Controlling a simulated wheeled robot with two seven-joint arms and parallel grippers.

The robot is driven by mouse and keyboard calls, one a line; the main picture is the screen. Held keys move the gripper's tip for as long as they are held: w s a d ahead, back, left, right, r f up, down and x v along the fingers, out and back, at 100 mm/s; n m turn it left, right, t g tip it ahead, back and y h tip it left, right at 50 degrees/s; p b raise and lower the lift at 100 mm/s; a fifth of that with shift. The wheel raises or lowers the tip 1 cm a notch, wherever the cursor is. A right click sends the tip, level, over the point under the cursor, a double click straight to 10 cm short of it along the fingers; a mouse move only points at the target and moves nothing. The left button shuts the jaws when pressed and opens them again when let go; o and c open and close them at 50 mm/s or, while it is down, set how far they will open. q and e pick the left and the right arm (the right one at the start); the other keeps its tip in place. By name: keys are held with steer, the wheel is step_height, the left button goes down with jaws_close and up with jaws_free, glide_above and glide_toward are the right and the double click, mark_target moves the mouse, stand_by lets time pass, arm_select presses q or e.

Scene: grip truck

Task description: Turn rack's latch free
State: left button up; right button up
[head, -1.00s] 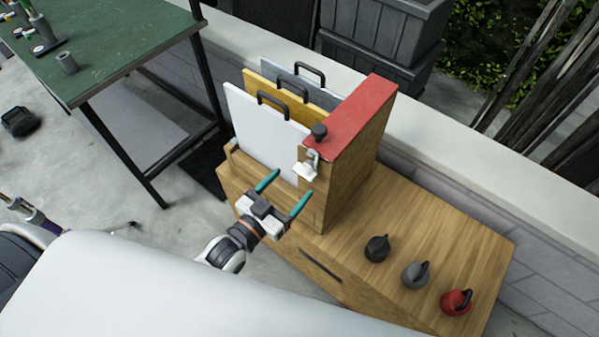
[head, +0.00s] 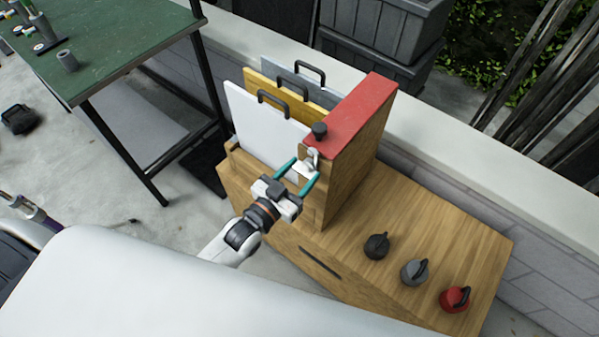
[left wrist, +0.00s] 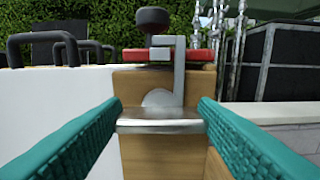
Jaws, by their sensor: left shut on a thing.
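The rack (head: 345,175) is a wooden box with a red top and upright boards in its slots. Its latch (head: 312,158) is a light metal piece on the front of the wooden post, under a black knob (head: 319,130). In the left wrist view the latch (left wrist: 160,126) shows a vertical bar, a round pivot and a flat crosswise plate. My left gripper (head: 305,169) is at the latch, its teal fingers on either side. In the left wrist view the fingertips (left wrist: 160,113) meet the two ends of the plate. My right gripper is not in view.
White, yellow and grey boards with black handles stand left of the post; the white board (head: 260,128) is nearest. Black, grey and red (head: 455,299) knobbed pieces sit on the wooden top at right. A green table (head: 110,50) stands at left. A low wall runs behind.

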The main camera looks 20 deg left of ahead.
arm_select(q)
steer(key=shift+m, duration=0.3)
steer(key=m+p, duration=0.1)
steer(key=m, duration=0.7)
steer(key=shift+d+p, duration=0.1)
steer(key=shift+p, duration=0.3)
steer(key=m, duration=0.4)
steer(key=shift+s+f+m, duration=0.1)
steer(key=shift+f+m, duration=0.1)
steer(key=shift+m, duration=0.1)
steer(key=m+b, duration=0.1)
steer(key=m, duration=0.3)
steer(key=shift+m, duration=0.3)
steer(key=o, duration=1)
